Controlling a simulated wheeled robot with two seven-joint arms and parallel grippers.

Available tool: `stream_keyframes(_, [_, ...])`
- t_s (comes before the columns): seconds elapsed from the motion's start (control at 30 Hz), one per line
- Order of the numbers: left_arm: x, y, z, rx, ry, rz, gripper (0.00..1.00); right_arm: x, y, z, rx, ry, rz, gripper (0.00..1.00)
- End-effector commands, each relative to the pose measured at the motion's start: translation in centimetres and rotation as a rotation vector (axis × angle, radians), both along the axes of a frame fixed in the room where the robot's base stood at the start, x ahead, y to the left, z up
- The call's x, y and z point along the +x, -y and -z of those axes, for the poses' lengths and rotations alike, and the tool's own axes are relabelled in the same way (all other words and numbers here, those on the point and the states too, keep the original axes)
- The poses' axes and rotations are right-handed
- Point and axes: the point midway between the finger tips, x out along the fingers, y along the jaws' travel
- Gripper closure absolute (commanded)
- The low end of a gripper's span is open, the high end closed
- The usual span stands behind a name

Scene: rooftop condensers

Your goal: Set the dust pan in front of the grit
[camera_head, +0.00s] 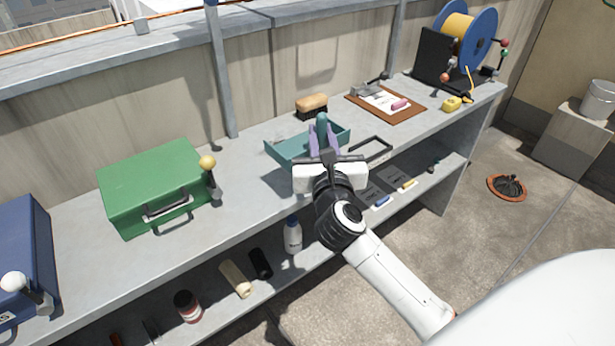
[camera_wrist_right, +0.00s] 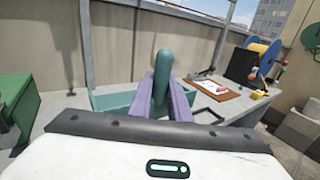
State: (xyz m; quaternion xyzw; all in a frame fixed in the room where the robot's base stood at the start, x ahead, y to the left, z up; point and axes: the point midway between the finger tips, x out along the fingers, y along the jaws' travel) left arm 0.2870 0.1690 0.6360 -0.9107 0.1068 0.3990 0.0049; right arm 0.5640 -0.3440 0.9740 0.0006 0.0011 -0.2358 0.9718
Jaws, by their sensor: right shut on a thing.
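The teal dust pan (camera_head: 290,151) is at the middle of the grey bench top, below the brush in the picture. Its upright handle (camera_wrist_right: 162,72) is between the purple fingers of my right gripper (camera_head: 322,138), which is shut on it. In the right wrist view the pan (camera_wrist_right: 108,101) shows behind the fingers (camera_wrist_right: 161,99). I cannot tell whether the pan rests on the bench or hangs just above it. I cannot clearly make out the grit; my gripper and the pan cover part of the bench there. My left gripper is not in view.
A green case (camera_head: 155,185) stands left of the pan, a blue case (camera_head: 25,255) further left. A brush (camera_head: 312,105), a clipboard (camera_head: 385,103) and a cable reel (camera_head: 465,38) are behind and right. A black frame (camera_head: 372,148) lies close right.

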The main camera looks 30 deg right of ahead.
Motion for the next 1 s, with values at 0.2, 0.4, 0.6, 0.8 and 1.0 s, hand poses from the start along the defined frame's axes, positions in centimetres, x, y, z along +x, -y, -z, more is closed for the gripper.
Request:
stream_keyframes(0.2, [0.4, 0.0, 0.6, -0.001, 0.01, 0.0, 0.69, 1.6, 1.1, 1.5, -0.003, -0.004, 0.037, 1.0])
stream_keyframes(0.4, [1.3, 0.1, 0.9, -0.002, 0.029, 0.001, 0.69, 1.6, 1.1, 5.0, -0.003, -0.003, 0.035, 1.0])
stream_keyframes(0.6, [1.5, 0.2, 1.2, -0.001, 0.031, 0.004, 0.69, 1.5, 1.1, 7.0, -0.004, -0.002, 0.035, 1.0])
stream_keyframes(0.8, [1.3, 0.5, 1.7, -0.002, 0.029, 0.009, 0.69, 1.5, 1.1, 9.4, -0.003, 0.001, 0.034, 1.0])
stream_keyframes(1.0, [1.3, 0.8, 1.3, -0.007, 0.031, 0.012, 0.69, 1.5, 1.1, 9.5, -0.002, 0.002, 0.034, 1.0])
